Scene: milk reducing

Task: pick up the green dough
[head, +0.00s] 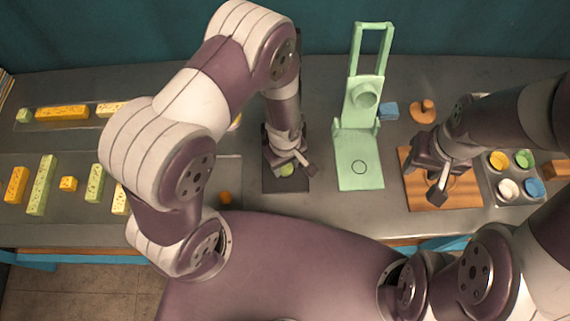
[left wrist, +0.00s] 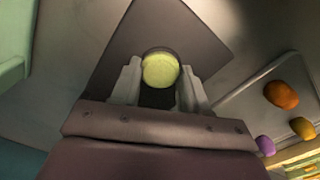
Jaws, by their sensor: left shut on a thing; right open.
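The green dough (left wrist: 160,70) is a small yellow-green lump between the two fingers of my left gripper (left wrist: 158,88) in the left wrist view. In the head view the dough (head: 287,170) shows just under my left gripper (head: 290,163), over a dark square mat (head: 273,182). My left gripper is shut on the dough. I cannot tell whether the dough touches the mat (left wrist: 205,42). My right gripper (head: 440,180) is open over a wooden board (head: 415,200) on the right.
A pale green press (head: 360,150) stands right of the mat. A tray (head: 502,180) of coloured dough is far right. Yellow and orange blocks (head: 62,113) lie on the left. Orange (left wrist: 281,95), yellow (left wrist: 302,128) and purple lumps (left wrist: 265,145) lie near the left gripper.

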